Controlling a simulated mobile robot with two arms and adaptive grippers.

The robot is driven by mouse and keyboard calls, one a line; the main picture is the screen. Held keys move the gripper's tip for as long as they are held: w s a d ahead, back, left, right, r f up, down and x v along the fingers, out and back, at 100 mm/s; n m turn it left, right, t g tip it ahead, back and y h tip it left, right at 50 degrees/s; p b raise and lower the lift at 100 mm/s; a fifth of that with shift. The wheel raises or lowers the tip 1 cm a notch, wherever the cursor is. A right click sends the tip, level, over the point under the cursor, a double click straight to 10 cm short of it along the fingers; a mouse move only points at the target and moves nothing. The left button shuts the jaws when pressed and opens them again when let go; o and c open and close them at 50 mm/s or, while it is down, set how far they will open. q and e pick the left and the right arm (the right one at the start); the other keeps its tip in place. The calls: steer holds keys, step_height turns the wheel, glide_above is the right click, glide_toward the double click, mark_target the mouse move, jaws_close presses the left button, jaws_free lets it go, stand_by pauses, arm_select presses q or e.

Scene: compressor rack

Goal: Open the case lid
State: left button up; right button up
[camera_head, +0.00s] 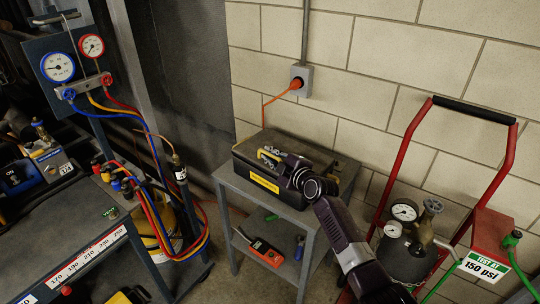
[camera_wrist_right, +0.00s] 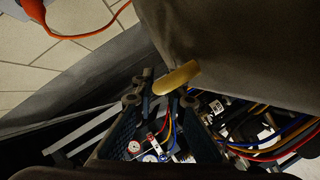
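The dark case (camera_head: 245,161) with a yellow label (camera_head: 265,181) on its front stands on a small grey side table. Its lid looks shut, though my right arm covers part of the top. My right gripper (camera_head: 268,155) is over the top of the case, fingers pointing left. In the right wrist view a yellow handle-like piece (camera_wrist_right: 177,78) lies at the fingertips of the gripper (camera_wrist_right: 168,92), against the dark case (camera_wrist_right: 250,45). The fingers stand apart; whether they touch the yellow piece is unclear. My left gripper is not in view.
An orange plug (camera_head: 295,84) and cord hang on the wall behind the case. A gauge manifold (camera_head: 88,80) with hoses stands left, a red hand truck (camera_head: 408,150) with a tank right. A red-black meter (camera_head: 266,252) lies on the lower shelf.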

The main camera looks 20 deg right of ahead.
jaws_close()
